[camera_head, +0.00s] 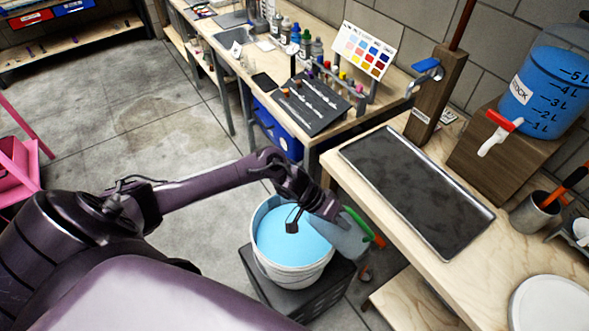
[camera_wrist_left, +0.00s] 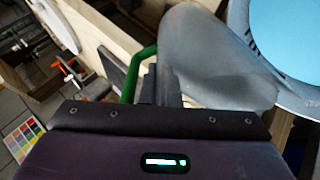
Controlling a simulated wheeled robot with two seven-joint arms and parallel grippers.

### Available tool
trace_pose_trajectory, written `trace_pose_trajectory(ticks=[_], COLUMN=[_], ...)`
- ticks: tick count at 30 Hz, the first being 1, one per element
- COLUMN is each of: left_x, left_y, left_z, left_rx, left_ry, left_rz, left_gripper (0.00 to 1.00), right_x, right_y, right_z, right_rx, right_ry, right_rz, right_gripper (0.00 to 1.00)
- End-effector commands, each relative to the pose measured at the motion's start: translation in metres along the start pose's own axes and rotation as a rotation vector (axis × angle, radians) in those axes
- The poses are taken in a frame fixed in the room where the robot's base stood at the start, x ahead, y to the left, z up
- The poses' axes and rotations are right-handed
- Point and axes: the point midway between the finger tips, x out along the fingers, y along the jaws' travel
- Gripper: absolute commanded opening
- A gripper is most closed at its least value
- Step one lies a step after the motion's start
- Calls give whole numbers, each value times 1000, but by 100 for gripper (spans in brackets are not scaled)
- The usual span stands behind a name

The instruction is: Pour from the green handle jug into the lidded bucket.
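The bucket (camera_head: 288,275) is white, with light blue liquid showing at its open top, and stands on a dark crate-like stand. It also shows at the top right of the left wrist view (camera_wrist_left: 238,14). The translucent grey jug (camera_head: 350,240) is tilted beside the bucket's right rim; its green handle (camera_head: 364,226) faces right. In the left wrist view, the jug (camera_wrist_left: 205,60) overlaps the bucket's edge, with the handle (camera_wrist_left: 131,75) left of it. My left gripper (camera_head: 332,210) holds the jug in the air at its handle; the fingertips are partly hidden. No pouring stream shows. My right gripper is out of view.
A workbench with a dark metal tray (camera_head: 415,190) lies right of the bucket. A blue-filled tank (camera_head: 545,95) with a red tap stands behind. A white round disc (camera_head: 553,305) lies at bottom right. The floor left of the bucket is clear.

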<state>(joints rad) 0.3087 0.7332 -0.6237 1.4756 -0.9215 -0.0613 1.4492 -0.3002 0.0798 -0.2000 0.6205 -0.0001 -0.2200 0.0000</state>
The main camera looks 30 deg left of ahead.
Motion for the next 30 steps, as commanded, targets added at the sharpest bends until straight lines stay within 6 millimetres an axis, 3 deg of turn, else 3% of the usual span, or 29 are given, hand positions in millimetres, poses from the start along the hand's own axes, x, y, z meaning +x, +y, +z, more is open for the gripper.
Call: trace_pose_trajectory(ticks=[9,30], left_x=[0,-1], left_y=[-4,-5], left_z=[0,1], left_rx=[-1,-7], left_ry=[26,44], left_rz=[49,94], left_gripper=[0,0], right_x=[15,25], right_y=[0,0], right_z=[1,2], right_rx=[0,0], right_ry=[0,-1], right_rz=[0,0], right_gripper=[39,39])
